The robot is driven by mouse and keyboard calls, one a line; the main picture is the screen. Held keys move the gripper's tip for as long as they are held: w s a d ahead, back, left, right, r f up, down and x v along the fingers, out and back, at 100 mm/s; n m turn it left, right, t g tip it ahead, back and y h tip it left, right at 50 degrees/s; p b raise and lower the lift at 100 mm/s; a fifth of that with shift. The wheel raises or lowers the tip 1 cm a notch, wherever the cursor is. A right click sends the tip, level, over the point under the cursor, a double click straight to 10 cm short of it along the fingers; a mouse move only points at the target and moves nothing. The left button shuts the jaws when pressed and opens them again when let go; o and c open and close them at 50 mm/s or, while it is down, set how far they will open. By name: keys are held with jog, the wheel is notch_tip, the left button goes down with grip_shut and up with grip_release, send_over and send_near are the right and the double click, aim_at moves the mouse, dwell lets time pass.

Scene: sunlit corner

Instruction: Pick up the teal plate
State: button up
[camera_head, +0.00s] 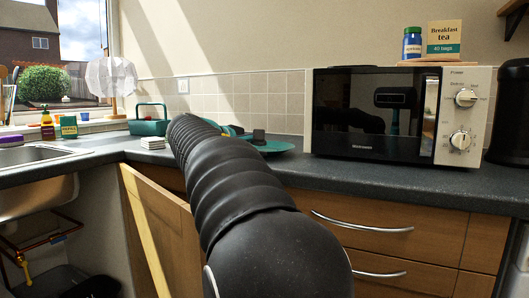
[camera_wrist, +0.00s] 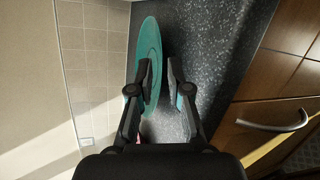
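The teal plate (camera_head: 275,146) lies on the dark countertop, left of the microwave in the head view. My arm hides its left part there. In the wrist view the teal plate (camera_wrist: 149,40) appears as a narrow upright oval near the tiled wall. My gripper (camera_wrist: 160,68) has its two fingers apart, with a gap between them. The left finger overlaps the plate in the picture, and the right finger is over the counter just beyond the plate's edge. I cannot tell whether either finger touches the plate. In the head view the gripper is mostly hidden behind my arm.
A microwave (camera_head: 375,115) stands right of the plate. The tiled wall (camera_head: 272,95) is close behind. Countertop (camera_head: 400,180) before the microwave is clear.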

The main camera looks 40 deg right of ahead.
aim_at(268, 162)
jog(key=shift+x, duration=2.6)
jog(key=shift+a+f, duration=0.1)
jog(key=shift+f, duration=0.1)
grip_shut()
